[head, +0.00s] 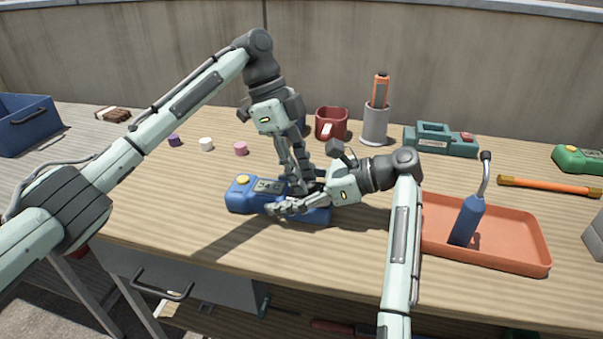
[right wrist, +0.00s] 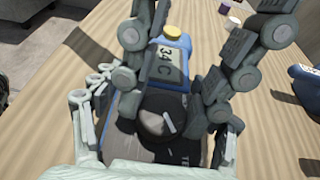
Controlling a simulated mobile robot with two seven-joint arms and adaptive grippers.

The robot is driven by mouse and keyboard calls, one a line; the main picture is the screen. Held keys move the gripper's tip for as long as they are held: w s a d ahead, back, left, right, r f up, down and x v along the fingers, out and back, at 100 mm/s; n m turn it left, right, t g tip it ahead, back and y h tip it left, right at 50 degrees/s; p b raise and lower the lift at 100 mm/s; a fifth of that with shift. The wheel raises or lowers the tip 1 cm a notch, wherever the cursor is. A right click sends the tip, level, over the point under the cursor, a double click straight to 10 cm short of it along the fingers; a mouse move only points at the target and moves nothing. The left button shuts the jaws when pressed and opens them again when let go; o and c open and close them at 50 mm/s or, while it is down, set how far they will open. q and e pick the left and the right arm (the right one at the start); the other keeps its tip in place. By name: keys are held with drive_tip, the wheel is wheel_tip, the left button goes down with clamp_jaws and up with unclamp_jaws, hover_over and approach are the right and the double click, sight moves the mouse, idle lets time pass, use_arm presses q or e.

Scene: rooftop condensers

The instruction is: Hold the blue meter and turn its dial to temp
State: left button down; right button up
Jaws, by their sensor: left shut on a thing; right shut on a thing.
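The blue meter (head: 244,197) lies on the workbench with its yellow button and display at the left end. The display (right wrist: 169,61) reads 34 C. The round dark dial (right wrist: 152,123) has a pale mark pointing to the lower right, towards a partly hidden label starting "TE". My right gripper (head: 290,202) comes from the right end and is shut on the meter's body, one finger along the near side. My left gripper (head: 298,188) reaches down from above, its fingers shut around the dial. In the head view both hands hide the dial.
An orange tray (head: 520,252) with a blue torch (head: 467,218) stands at the right. A red mug (head: 331,123), a grey holder (head: 375,127) and a teal device (head: 440,140) stand behind. Small pieces (head: 206,144) lie back left. The bench front left is clear.

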idle(0.3)
use_arm(q)
drive_tip(key=c, duration=1.5)
unclamp_jaws()
drive_tip(key=shift+o, duration=0.2)
drive_tip(key=shift+r, duration=0.15)
drive_tip(key=v, duration=1.2)
drive_tip(key=shift+d, duration=0.1)
use_arm(e)
drive_tip(key=o, duration=1.7)
drive_tip(key=shift+o, duration=0.2)
drive_tip(key=shift+d, duration=0.1)
